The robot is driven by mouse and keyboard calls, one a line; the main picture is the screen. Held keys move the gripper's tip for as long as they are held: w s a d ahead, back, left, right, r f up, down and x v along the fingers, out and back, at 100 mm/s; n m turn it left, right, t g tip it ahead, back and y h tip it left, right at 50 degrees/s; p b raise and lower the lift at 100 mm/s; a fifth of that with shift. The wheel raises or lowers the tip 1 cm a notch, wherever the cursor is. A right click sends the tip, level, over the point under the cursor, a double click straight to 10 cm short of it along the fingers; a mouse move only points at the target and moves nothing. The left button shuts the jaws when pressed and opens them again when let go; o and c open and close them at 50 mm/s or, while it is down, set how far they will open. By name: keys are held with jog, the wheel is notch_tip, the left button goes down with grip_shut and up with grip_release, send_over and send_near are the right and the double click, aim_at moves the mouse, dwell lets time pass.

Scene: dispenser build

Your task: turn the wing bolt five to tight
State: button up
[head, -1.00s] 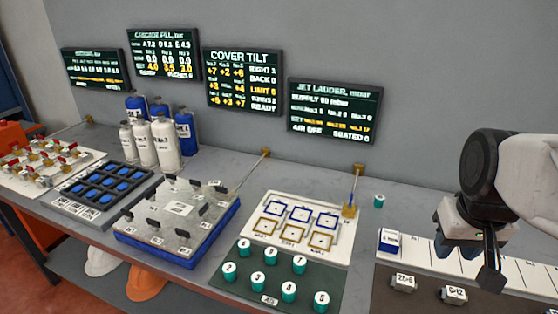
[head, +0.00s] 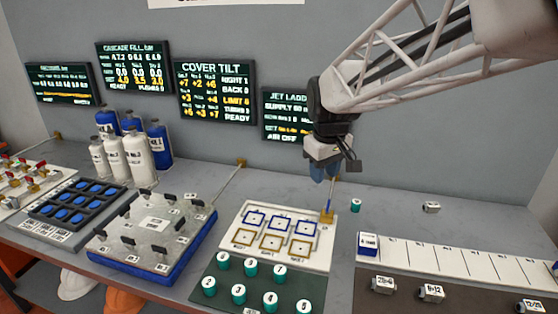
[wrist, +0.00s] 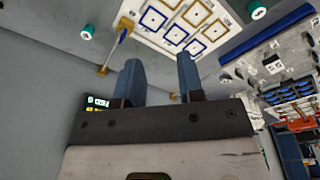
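The wing bolts are black-winged pieces standing on a grey cover plate (head: 165,222) over a blue base (head: 150,262), left of centre in the head view. One wing bolt (head: 129,241) stands near the plate's left front. Small white number tags lie beside the bolts, too small to read, so I cannot tell which is five. My gripper (head: 323,172) hangs well right of the plate and above the bench, apart from everything. In the wrist view my gripper (wrist: 160,78) shows two blue fingers, spread with nothing between them.
The cover tilt screen (head: 216,93) hangs on the wall behind. White and blue bottles (head: 138,157) stand behind the plate. A white board with framed squares (head: 235,230) and teal numbered caps (head: 238,293) lie to its right. A thin rod with brass foot (head: 327,216) stands near my gripper.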

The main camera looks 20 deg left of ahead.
jog(key=w+a+f+n, duration=0.2)
jog(key=w+a+f, duration=0.1)
jog(key=a, duration=0.7)
jog(key=w+a+f+n, duration=0.2)
jog(key=w+a+n, duration=0.1)
jog(key=a, duration=0.7)
jog(key=n+g, duration=0.1)
jog(key=n, duration=0.3)
send_over(197, 200)
notch_tip(197, 200, down, 8)
jog(key=shift+a+f, duration=0.1)
jog(key=shift+f, duration=0.1)
jog(key=shift+f, duration=3.8)
grip_shut()
